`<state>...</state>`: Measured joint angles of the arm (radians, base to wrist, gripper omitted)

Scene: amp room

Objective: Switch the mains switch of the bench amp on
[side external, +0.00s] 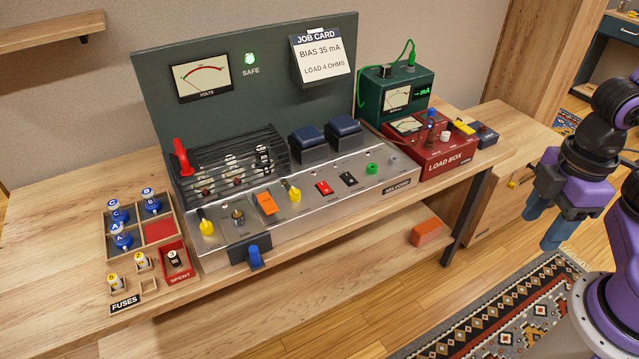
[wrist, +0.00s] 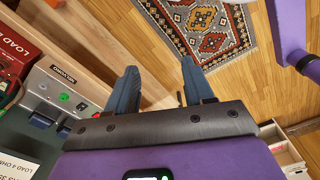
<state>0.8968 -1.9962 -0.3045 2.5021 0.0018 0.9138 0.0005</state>
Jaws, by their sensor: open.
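The bench amp (side external: 330,205) is a silver chassis on the wooden bench, with a row of controls on its sloping front. Part of the amp front (wrist: 58,88) shows at the left of the wrist view. My gripper (side external: 547,229) is open and empty, to the right of the bench and well apart from the amp; its blue fingers point down over the floor (wrist: 160,65).
A red load box (side external: 440,150) and a green meter (side external: 396,93) stand right of the amp. A fuse tray (side external: 128,262) is at its left. A tall back panel (side external: 290,85) rises behind it. A patterned rug (side external: 530,305) lies on the floor.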

